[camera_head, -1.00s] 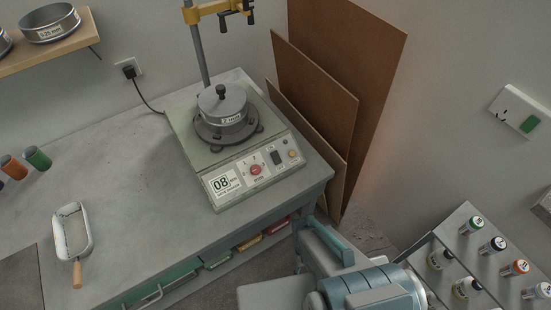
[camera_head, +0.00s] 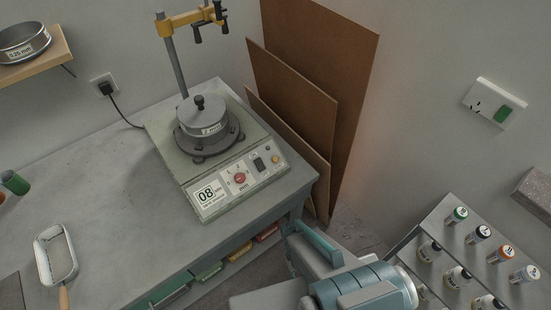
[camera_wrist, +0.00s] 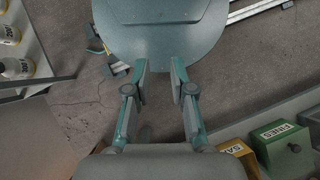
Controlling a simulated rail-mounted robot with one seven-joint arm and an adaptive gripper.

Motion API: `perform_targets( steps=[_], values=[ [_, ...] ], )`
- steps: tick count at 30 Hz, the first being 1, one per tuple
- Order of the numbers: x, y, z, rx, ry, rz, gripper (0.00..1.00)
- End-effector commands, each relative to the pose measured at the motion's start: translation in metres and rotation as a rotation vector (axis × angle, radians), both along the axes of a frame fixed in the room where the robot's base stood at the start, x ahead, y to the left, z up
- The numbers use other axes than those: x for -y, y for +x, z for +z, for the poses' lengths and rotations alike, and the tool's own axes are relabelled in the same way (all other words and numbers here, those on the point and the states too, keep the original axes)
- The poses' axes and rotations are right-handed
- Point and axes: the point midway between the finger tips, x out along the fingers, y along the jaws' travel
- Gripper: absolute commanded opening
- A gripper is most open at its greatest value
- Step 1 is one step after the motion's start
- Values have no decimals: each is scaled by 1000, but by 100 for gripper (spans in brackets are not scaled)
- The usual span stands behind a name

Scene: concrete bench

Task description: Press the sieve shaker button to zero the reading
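The sieve shaker (camera_head: 215,175) stands on the concrete bench with a lidded sieve (camera_head: 200,118) on top. I cannot tell which one zeroes the reading. My gripper (camera_wrist: 160,66) is open and empty in the wrist view, its fingers apart above the floor. It is away from the shaker, which is not in the wrist view. The head view shows my arm low, right of the bench.
Brown boards (camera_head: 300,85) lean against the wall right of the shaker. A yellow clamp stand (camera_head: 188,20) rises behind it. A handled scoop (camera_head: 55,255) lies at left. A bottle rack (camera_head: 470,245) is at right. Yellow and green bins (camera_wrist: 285,145) show in the wrist view.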

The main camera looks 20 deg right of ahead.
Motion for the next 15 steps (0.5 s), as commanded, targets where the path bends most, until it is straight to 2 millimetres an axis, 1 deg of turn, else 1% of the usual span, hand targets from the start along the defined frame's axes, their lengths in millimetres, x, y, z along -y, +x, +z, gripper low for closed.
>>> perform_targets(
  steps=[1,3,15],
  values=[
    [0,0,0,0,0,0,10],
    [0,0,0,0,0,0,0],
    [0,0,0,0,0,0,0]
  ],
)
